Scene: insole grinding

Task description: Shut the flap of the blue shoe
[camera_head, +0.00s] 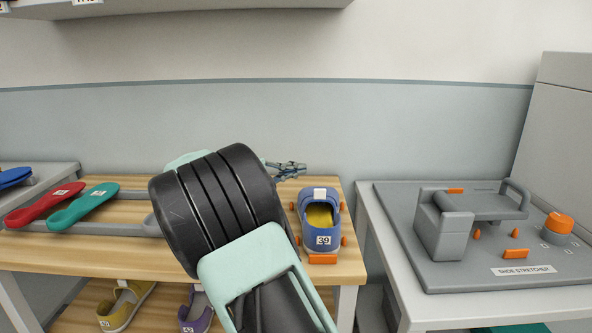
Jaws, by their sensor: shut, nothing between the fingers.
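The blue shoe (313,243) stands on the wooden table near its right edge, toe away from or toward me, I cannot tell. It bears a white label reading 39. Its yellow inside shows through the open top, and a white tag sits at the far end. Which part is the flap, and how it stands, is not clear. My gripper (297,170) is shut and empty, just behind and left of the shoe's far end, apart from it as far as I can see. My dark arm hides the table left of the shoe.
A red insole (45,203) and a teal insole (82,207) lie on a grey rack at the left. A grey shoe stretcher (446,240) stands on the right table. Yellow and purple shoes sit on the lower shelf. Orange blocks flank the blue shoe.

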